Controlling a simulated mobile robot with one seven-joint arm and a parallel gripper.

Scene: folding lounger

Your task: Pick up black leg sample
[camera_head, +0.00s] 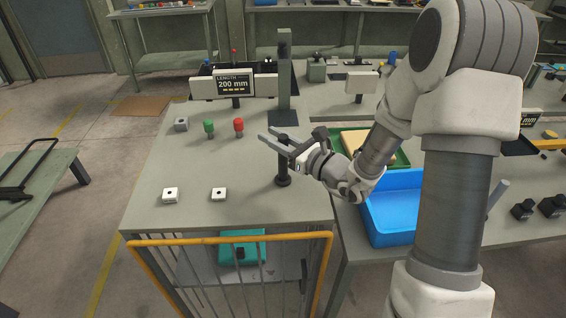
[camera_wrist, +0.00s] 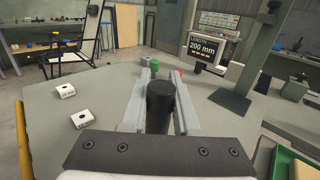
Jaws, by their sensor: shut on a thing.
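The black leg sample (camera_wrist: 160,108) is a dark upright cylinder. In the wrist view it stands between the two fingers of my gripper (camera_wrist: 162,100), which is shut on it. In the head view my gripper (camera_head: 275,139) reaches in from the right, and the black leg sample (camera_head: 283,169) shows below the fingers. Its lower end widens to a round foot near the grey table top (camera_head: 245,205). I cannot tell whether the foot touches the table.
A green piece (camera_head: 209,127) and a red piece (camera_head: 239,125) stand behind. Two white blocks, one of them here (camera_head: 170,194), lie in front. A grey post (camera_head: 284,75) and a "200 mm" display (camera_head: 234,84) stand at the back. A blue bin (camera_head: 388,230) is at right.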

